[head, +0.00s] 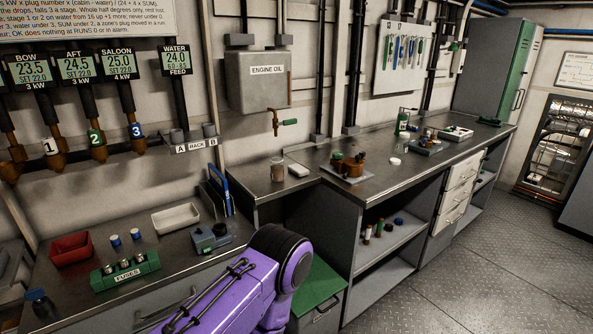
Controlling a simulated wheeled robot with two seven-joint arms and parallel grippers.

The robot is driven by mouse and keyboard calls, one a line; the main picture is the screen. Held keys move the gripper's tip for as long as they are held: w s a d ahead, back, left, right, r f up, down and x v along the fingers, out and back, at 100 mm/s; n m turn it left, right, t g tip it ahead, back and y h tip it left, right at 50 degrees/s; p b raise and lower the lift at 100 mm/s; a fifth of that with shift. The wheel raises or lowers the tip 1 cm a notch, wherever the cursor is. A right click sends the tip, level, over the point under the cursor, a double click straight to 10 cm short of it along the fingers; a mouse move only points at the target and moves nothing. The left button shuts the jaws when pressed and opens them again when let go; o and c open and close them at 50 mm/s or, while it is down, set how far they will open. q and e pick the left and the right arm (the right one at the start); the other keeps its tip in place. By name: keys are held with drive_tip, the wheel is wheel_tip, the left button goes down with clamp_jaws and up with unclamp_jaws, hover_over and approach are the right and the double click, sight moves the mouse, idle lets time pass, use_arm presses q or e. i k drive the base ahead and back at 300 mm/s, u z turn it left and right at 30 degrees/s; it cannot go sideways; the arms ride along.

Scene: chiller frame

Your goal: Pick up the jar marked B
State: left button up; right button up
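I see no jar on which a letter B can be read. A wall rack (196,146) is labelled "A RACK B"; a grey cylinder (177,138) stands near the A and another grey cylinder (209,130) near the B. I cannot tell whether these are jars or holders. Two small blue-topped containers (115,241) (136,234) stand on the left bench, with no readable marks. A purple arm of mine crosses the bottom centre; neither gripper is in view.
The left bench holds a red bin (71,250), a white tray (176,218), a green fuse block (125,272) and a grey device (211,238). An engine oil tank (259,82) with a tap hangs above the counter. The right floor (475,260) is clear.

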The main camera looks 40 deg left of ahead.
sight(277, 164)
drive_tip(key=z, duration=0.2)
drive_tip(key=i, duration=1.65)
drive_tip(key=u, duration=0.85)
